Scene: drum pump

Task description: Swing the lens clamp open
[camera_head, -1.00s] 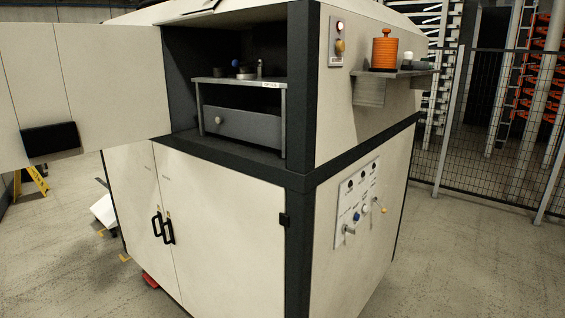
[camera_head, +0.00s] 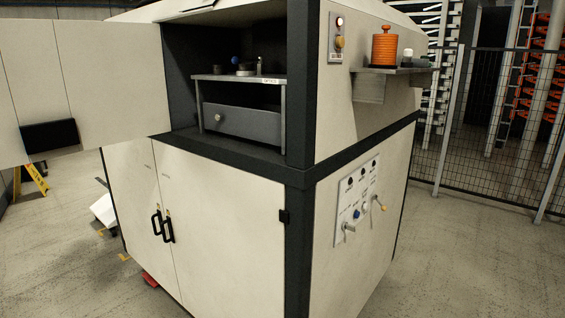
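The machine cabinet (camera_head: 225,225) stands in front of me with its upper bay open. Inside the bay, a grey shelf (camera_head: 225,79) carries small round parts (camera_head: 245,69), a blue knob (camera_head: 235,60) and a short upright post (camera_head: 260,63). The lens clamp may be among these parts, but they are too small and dark to tell. Below the shelf is a grey drawer (camera_head: 242,125) with a round knob (camera_head: 218,118). Neither of my grippers is in view.
The bay's large door (camera_head: 110,80) stands open to the left. A side shelf (camera_head: 395,71) holds an orange ribbed object (camera_head: 384,48). A control panel (camera_head: 358,203) with levers is on the right side. A wire fence (camera_head: 495,140) stands behind at right. Floor at right is clear.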

